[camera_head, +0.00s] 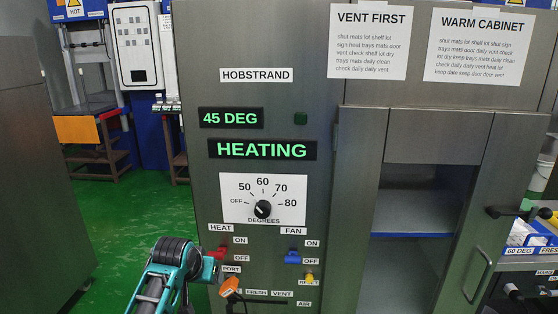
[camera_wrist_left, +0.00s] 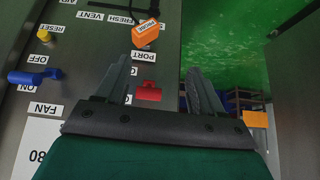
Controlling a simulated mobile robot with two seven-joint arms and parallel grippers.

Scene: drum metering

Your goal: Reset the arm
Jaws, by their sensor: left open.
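My left arm comes in from the bottom left in the head view, in front of the grey control panel (camera_head: 210,180). My left gripper (camera_wrist_left: 158,66) is open and empty in the left wrist view, its two dark fingers apart. The red HEAT switch (camera_wrist_left: 148,92) shows between the fingers in that view; whether they touch it I cannot tell. The switch also shows in the head view (camera_head: 218,253), just beside my teal wrist. The display (camera_head: 262,149) reads HEATING, and the one above it (camera_head: 231,118) reads 45 DEG. My right gripper is not in view.
A black dial (camera_head: 263,209), a blue FAN switch (camera_head: 292,257), a yellow RESET button (camera_head: 309,278) and an orange probe plug (camera_head: 229,286) sit on the panel. The cabinet's door (camera_head: 498,200) stands open at right, a blue-edged shelf (camera_head: 410,220) inside. Green floor (camera_head: 125,215) is clear at left.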

